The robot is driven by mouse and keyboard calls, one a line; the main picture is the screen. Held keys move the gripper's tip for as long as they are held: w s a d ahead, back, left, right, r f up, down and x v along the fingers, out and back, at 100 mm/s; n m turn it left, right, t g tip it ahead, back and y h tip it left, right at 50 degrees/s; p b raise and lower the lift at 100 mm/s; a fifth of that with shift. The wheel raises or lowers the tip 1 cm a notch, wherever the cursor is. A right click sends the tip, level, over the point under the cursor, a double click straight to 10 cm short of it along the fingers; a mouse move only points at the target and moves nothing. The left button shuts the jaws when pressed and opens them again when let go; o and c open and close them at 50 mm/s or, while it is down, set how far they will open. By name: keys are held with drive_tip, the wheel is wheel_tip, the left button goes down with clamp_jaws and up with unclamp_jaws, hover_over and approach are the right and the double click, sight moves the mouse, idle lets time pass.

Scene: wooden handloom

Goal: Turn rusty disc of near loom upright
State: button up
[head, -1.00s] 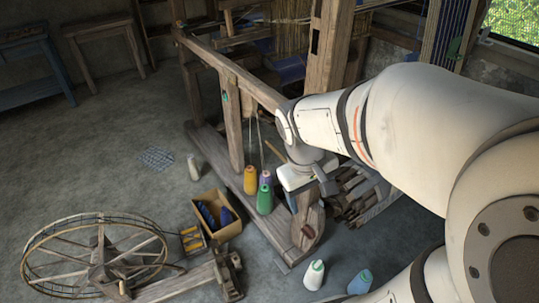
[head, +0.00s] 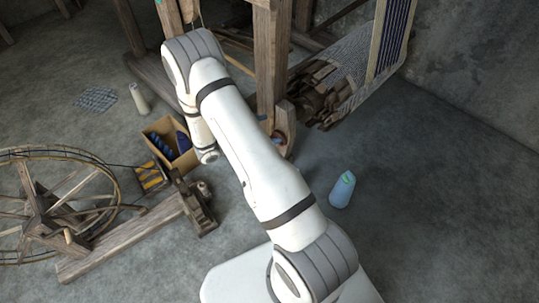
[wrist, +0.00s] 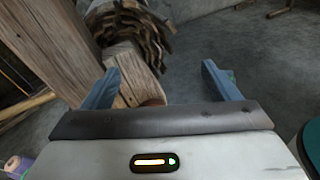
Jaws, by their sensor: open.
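The near loom (head: 272,60) stands at the upper middle of the head view, with a wooden upright at its near end. A small rusty-brown disc (head: 279,136) shows low on that end, partly hidden by my arm; its tilt is too small to tell. In the wrist view, a sliver of a reddish-brown round thing (wrist: 153,102), probably the disc, shows just above the gripper's dark edge, between the fingers and nearer the left one. My gripper (wrist: 162,80) is open and empty, its two blue-grey fingers wide apart. In the head view my arm hides the gripper.
A roller with ragged wood (head: 315,98) and striped cloth (head: 385,40) is behind the loom's end. A light-blue bottle-shaped cone (head: 342,190) stands on the floor at right. A yarn box (head: 172,148) and spinning wheel (head: 45,215) are at left.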

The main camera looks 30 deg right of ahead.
wheel_tip(320, 180, down, 15)
drive_tip(key=w+a+n+t+b, duration=0.2)
drive_tip(key=n+t+b, duration=0.2)
drive_tip(key=n+t, duration=0.1)
drive_tip(key=b+x, duration=0.2)
drive_tip(key=x, duration=0.6)
drive_tip(key=shift+c, duration=0.2)
